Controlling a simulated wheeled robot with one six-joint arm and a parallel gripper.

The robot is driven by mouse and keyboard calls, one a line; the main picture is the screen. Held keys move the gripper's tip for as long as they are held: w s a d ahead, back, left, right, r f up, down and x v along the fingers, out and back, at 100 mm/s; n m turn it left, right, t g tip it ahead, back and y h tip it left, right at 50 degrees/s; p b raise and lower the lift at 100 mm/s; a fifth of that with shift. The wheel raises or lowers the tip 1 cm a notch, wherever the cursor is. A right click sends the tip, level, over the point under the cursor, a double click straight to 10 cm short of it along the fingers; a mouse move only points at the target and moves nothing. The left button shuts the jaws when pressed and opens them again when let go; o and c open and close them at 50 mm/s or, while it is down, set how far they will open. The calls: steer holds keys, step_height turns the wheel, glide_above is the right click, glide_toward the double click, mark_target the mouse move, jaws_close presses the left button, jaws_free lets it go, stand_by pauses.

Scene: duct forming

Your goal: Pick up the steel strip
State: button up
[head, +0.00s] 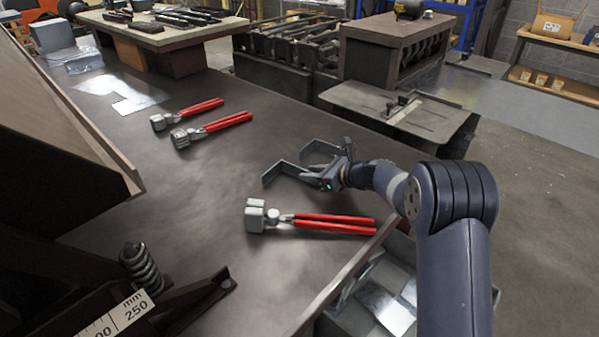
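My gripper (286,168) is above the dark workbench (225,200), right of its middle. Its two bent fingers are spread apart with nothing between them. Flat, shiny sheet-metal pieces (138,99) lie on the bench's far left part, well away from my gripper. I cannot tell for sure which piece is the steel strip. More shiny flat metal (385,307) shows below the bench's right edge, partly hidden by my arm.
A red-handled tool (333,222) lies on the bench just below my gripper in the picture. Two more red-handled tools (190,112) (215,127) lie farther back. A slanted brown panel (55,130) and a spring (140,268) stand at left. The bench middle is clear.

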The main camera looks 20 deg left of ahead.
steer(key=x, duration=0.3)
steer(key=shift+a+f, duration=0.15)
steer(key=shift+a, duration=0.1)
